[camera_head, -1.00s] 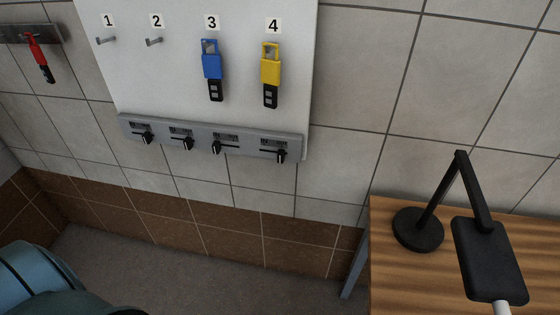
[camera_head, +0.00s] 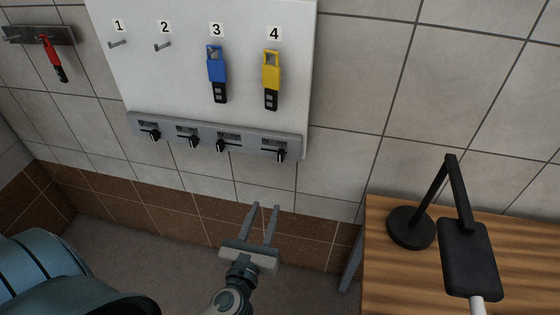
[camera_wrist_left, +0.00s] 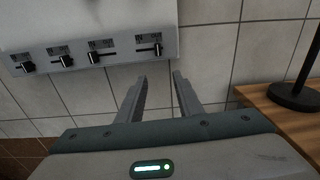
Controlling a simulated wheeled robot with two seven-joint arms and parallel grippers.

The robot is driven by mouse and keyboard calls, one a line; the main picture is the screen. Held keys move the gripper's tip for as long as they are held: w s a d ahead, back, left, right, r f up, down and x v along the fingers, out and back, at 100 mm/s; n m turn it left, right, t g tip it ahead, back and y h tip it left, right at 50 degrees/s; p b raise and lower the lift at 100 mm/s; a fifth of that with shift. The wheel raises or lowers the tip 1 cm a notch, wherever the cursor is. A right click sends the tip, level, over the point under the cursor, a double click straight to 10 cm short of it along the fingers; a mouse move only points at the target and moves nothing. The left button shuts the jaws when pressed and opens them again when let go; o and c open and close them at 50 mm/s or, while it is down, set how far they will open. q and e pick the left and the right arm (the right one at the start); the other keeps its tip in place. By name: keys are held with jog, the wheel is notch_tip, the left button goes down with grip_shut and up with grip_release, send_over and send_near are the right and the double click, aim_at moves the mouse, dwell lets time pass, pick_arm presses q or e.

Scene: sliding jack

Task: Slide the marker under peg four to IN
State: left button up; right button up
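The marker under peg four (camera_head: 281,155) is a black slider at the right end of its slot on the grey rail (camera_head: 215,135). It also shows in the left wrist view (camera_wrist_left: 158,49), at the right end of its slot. A yellow jack-like tool (camera_head: 271,78) hangs from peg four above it. My left gripper (camera_head: 266,206) is below the rail and apart from it, fingers pointing up at the board. In the left wrist view its two fingers (camera_wrist_left: 160,75) are spread with nothing between them. My right gripper is not in view.
A blue tool (camera_head: 217,75) hangs on peg three; pegs one and two are bare. Other black markers (camera_head: 193,141) sit along the rail. A red tool (camera_head: 54,57) hangs far left. A wooden table (camera_head: 385,275) with a black lamp (camera_head: 468,258) stands right.

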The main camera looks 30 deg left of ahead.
aim_at(279, 158)
pick_arm(q)
jog(key=shift+s+a+r+m, duration=0.15)
jog(key=shift+r+m, duration=0.15)
jog(key=shift+r, duration=0.6)
jog(key=p+x, duration=0.1)
jog(key=x, duration=0.4)
jog(key=p+x, duration=0.2)
jog(key=x, duration=0.4)
jog(key=p+x, duration=0.1)
jog(key=x, duration=0.4)
jog(key=shift+a+r, duration=0.1)
jog(key=shift+r, duration=0.25)
jog(key=shift+w+a, duration=0.15)
jog(key=shift+w, duration=0.55)
grip_shut()
jog(key=shift+a, duration=0.1)
